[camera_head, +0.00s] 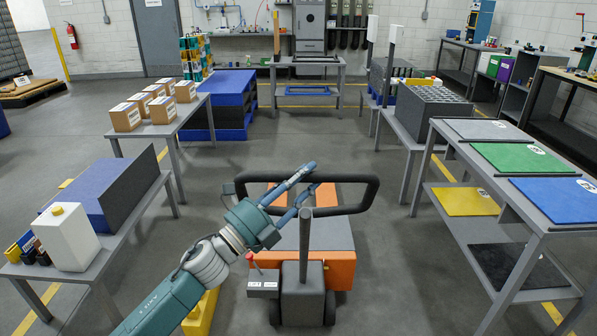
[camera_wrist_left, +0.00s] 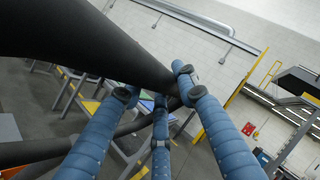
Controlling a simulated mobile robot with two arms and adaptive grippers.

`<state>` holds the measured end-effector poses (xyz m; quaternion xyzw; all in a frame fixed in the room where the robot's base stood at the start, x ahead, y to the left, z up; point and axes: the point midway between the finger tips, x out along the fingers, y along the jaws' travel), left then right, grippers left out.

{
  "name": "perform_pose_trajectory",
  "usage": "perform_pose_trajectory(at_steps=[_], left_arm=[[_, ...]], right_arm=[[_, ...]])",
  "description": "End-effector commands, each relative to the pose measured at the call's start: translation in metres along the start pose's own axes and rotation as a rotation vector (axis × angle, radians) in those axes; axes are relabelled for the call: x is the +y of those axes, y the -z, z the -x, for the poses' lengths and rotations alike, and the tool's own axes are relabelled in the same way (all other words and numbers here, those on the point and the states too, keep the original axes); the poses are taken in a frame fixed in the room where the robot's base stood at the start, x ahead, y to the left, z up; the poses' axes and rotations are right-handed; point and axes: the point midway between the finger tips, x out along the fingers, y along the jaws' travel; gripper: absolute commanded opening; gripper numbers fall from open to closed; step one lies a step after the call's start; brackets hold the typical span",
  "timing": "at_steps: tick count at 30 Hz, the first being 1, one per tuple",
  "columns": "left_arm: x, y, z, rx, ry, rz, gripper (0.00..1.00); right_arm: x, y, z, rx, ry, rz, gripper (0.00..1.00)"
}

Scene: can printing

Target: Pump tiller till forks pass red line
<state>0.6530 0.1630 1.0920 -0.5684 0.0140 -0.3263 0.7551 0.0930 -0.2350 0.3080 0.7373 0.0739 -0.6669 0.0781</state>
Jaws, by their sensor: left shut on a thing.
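The pallet jack stands in the middle of the head view, with a dark pump body (camera_head: 302,300), an orange chassis (camera_head: 335,268) and a grey upright tiller (camera_head: 305,245). Its black loop handle (camera_head: 372,192) tops the tiller. Orange forks (camera_head: 325,195) show partly through the loop, pointing away from me. In the left wrist view the thick black handle bar (camera_wrist_left: 75,35) runs between the blue fingers (camera_wrist_left: 205,110). I cannot make out a red line. My right gripper is out of view.
Grey tables stand on both sides; the left one holds a white jug (camera_head: 68,240), the right one coloured mats (camera_head: 525,160). A yellow object (camera_head: 203,315) sits on the floor beside the jack. Ahead, the floor (camera_head: 290,140) is open up to a bench (camera_head: 308,70).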

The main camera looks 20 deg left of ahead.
Motion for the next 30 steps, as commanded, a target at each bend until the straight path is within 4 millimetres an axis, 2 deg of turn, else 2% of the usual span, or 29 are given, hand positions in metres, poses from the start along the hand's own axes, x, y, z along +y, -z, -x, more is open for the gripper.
perform_pose_trajectory(at_steps=[1,5,13,14,16,20,26,30], left_arm=[[0.002,0.007,0.002,0.007,0.004,0.01,0.0],[0.001,0.012,0.003,0.011,0.006,0.008,0.0],[0.002,0.012,0.004,0.011,0.004,0.006,0.0],[0.002,0.012,0.004,0.012,0.005,0.006,0.35],[0.002,0.011,0.004,0.011,0.004,0.006,0.49],[0.001,0.009,0.003,0.007,0.005,0.003,0.49],[0.0,0.007,0.004,0.003,0.005,0.001,0.49],[0.001,0.007,0.017,0.002,0.003,0.002,0.49]], right_arm=[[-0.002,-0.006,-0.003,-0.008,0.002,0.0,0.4],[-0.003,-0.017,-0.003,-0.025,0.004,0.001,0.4],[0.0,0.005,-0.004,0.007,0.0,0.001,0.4],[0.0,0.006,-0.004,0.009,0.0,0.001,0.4],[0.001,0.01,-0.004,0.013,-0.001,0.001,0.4],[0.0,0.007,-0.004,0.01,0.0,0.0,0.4],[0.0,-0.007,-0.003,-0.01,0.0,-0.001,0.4],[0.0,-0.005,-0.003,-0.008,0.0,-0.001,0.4]])
